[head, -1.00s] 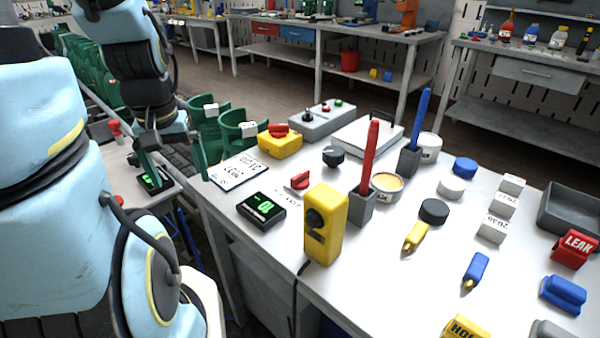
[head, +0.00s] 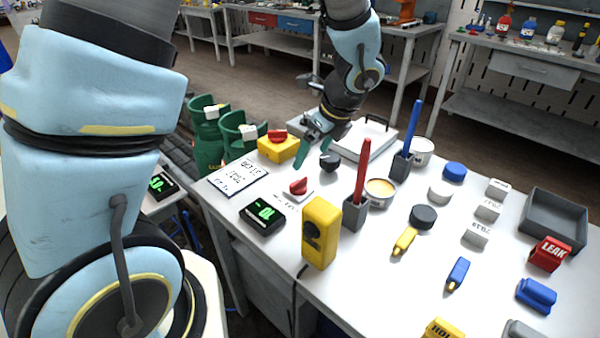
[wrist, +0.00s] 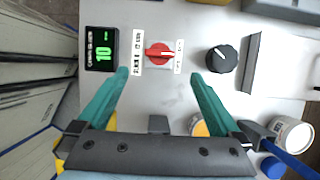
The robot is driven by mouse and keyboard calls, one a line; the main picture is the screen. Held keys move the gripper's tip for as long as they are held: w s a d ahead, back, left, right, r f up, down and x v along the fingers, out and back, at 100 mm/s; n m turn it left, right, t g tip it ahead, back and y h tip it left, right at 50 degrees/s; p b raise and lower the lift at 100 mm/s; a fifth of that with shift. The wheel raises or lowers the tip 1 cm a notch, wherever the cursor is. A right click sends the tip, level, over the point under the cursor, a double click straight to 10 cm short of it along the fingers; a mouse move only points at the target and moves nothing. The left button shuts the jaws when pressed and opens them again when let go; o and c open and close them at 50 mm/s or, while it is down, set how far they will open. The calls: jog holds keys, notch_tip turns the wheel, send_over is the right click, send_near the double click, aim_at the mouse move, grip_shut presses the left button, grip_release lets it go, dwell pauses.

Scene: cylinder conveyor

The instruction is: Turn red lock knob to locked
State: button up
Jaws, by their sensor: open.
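The red knob (head: 298,186) sits on a small white plate on the table. The wrist view shows this red knob (wrist: 158,54) between two white labels, with its light pointer mark toward the right label; the label text is too small to read. My gripper (head: 312,138) is open and empty, above the table near the black knob. In the wrist view its two teal fingers (wrist: 159,74) are spread, with the red knob just beyond and between the tips, apart from them. Another red knob (head: 277,135) is on a yellow box (head: 278,149).
A green-digit display (head: 262,214) and a black knob (head: 330,161) flank the plate. A tall yellow device (head: 322,232), a red pen in a grey holder (head: 355,213) and an open tin (head: 380,192) stand nearby. Green cylinders (head: 208,140) line the left.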

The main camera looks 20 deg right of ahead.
aim_at(299, 180)
jog(key=x, duration=1)
jog(key=shift+w+f, duration=0.15)
jog(key=shift+f, duration=0.1)
jog(key=shift+c, duration=0.2)
jog(key=c, duration=1.3)
jog(key=shift+o, duration=0.2)
